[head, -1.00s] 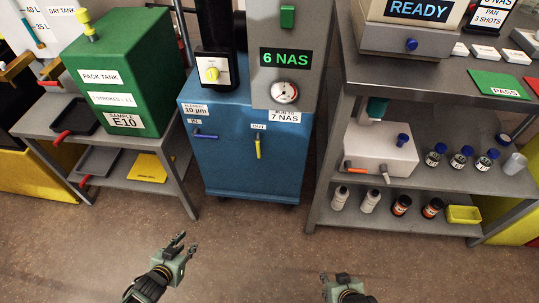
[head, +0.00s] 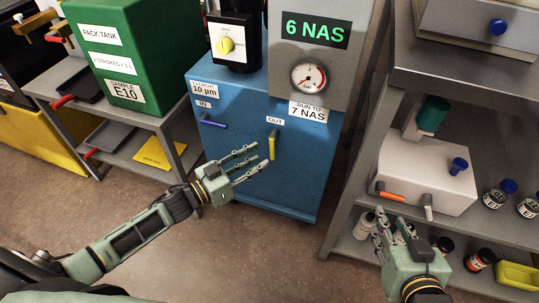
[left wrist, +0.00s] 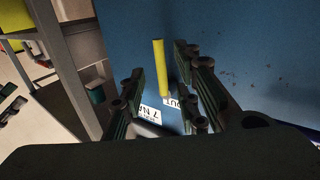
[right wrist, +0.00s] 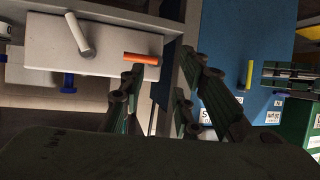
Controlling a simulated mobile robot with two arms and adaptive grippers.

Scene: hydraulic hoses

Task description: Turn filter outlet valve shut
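The filter cart is a blue cabinet (head: 240,170) with an OUT label (head: 275,120) on its front. Below that label the yellow outlet handle (head: 272,146) hangs straight down. My left gripper (head: 258,163) is open just left of and in front of the yellow handle. In the left wrist view the handle (left wrist: 160,68) stands beyond and between the spread fingers, and I see no contact. The right wrist view also shows the yellow handle (right wrist: 250,74) far off. My right gripper (head: 387,232) is open and empty before the right-hand shelf.
A blue IN handle (head: 213,123) lies roughly level to the left on the cabinet. The gauge panel (head: 310,60) reads 6 NAS above it. A grey shelf (head: 350,200) with a white box (head: 428,175) and bottles stands right. A green tank (head: 130,50) stands left.

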